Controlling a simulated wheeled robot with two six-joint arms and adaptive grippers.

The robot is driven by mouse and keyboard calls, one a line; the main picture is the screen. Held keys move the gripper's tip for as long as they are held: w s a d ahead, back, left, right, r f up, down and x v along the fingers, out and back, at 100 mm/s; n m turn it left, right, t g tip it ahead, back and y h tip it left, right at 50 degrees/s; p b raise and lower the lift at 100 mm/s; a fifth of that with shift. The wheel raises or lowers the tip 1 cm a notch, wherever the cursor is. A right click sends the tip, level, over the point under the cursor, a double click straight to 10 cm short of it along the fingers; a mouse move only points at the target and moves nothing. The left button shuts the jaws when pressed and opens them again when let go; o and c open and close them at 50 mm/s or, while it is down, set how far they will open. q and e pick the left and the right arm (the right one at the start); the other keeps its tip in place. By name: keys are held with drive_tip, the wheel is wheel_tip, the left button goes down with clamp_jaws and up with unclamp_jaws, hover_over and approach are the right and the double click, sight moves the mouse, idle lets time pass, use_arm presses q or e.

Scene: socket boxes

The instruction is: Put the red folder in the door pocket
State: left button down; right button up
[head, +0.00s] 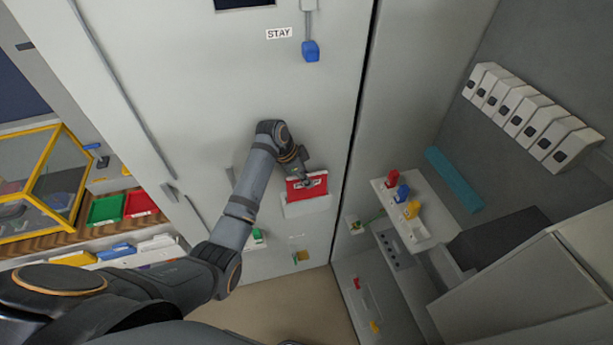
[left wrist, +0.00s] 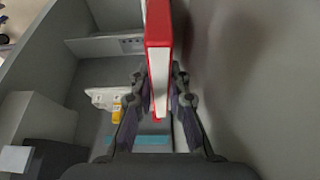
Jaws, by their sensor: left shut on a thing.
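The red folder (head: 308,187) is at the grey cabinet door, its lower edge at or just behind the top of the pale door pocket (head: 306,207). I cannot tell how deep it sits in the pocket. My left gripper (head: 306,183) is shut on the folder at its upper part. In the left wrist view the folder (left wrist: 158,50) stands upright, red cover and white page edges showing, between the fingers of the left gripper (left wrist: 160,100). The pocket is not clear in that view. My right gripper is not in view.
A sign reading STAY (head: 279,33) and a blue hanging box (head: 310,51) are higher on the door. At right a white shelf (head: 436,228) holds red, blue and yellow items. At left are a yellow-framed case (head: 62,135), a green tray (head: 106,210) and a red tray (head: 140,203).

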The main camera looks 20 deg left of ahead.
use_arm(q)
drive_tip(key=shift+f, duration=0.85)
drive_tip(key=c, duration=1.2)
unclamp_jaws()
drive_tip(key=shift+r, duration=0.1)
drive_tip(key=v, duration=1.2)
